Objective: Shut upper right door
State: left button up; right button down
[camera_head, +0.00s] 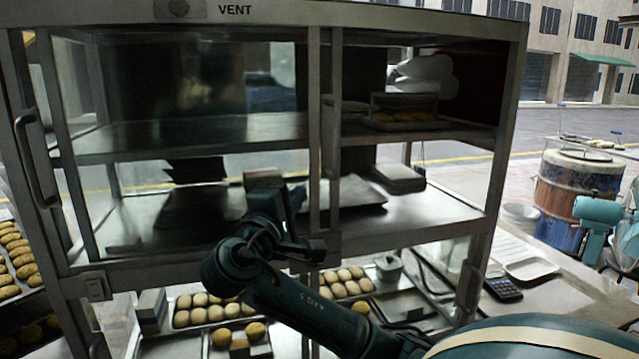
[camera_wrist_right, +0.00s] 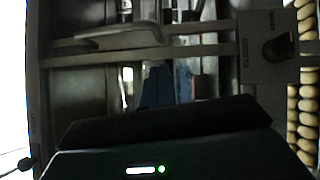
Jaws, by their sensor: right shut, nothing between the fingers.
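The metal cabinet (camera_head: 420,18) fills most of the head view. Its upper right section (camera_head: 505,130) has a shelf bearing a stack of trays. Two upright frame bars (camera_head: 314,110) stand close together at the middle; I cannot tell how far the upper right door is open. A long handle (camera_head: 38,160) shows on the left frame. My right gripper (camera_head: 284,200) is shut and empty in front of the cabinet's middle. In the wrist view, a latch plate marked "CLOSED" (camera_wrist_right: 255,62) is at the upper right. My left gripper is out of view.
A counter at right holds a white tray (camera_head: 530,263) and a calculator (camera_head: 503,289). A round barrel-like container (camera_head: 575,183) stands farther right. More rolls (camera_head: 20,250) stand at the left edge.

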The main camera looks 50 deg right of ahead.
aim_at(330, 177)
jog(key=d, duration=0.3)
jog(key=d+p, duration=0.1)
jog(key=d, duration=0.1)
jog(key=shift+s+d+r, duration=0.15)
jog(key=shift+r, duration=0.2)
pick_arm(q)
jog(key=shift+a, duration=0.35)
pick_arm(e)
jog(key=shift+s+d, duration=0.2)
jog(key=shift+d, duration=0.2)
